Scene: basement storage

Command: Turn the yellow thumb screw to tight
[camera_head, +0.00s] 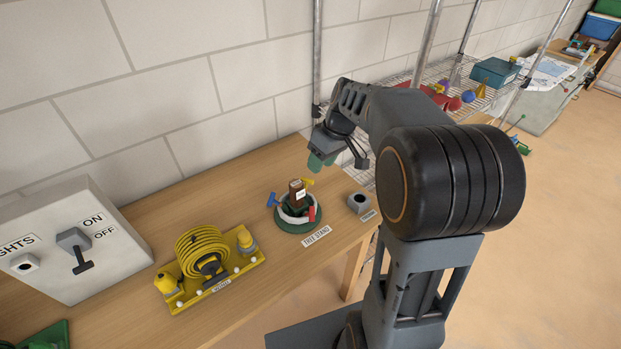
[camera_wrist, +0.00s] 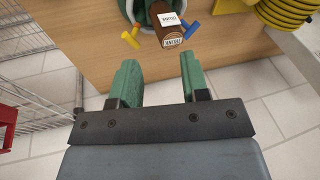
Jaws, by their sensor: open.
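The tree stand (camera_head: 290,226) is a green base with a pale ring on the wooden bench. A brown trunk stub with a white label (camera_head: 297,190) stands in it. The yellow thumb screw (camera_head: 307,181) is on the far right side of the stub; it also shows in the wrist view (camera_wrist: 129,40), left of the stub. A blue screw (camera_head: 272,199) and a red screw (camera_head: 312,214) sit around the ring. My gripper (camera_head: 320,162) is above and behind the stand, green fingers apart. In the wrist view the gripper (camera_wrist: 158,63) is open, with nothing between its fingers.
A small grey block (camera_head: 357,203) is at the bench's right end. A wire shelf (camera_head: 440,75) with several items is behind my arm.

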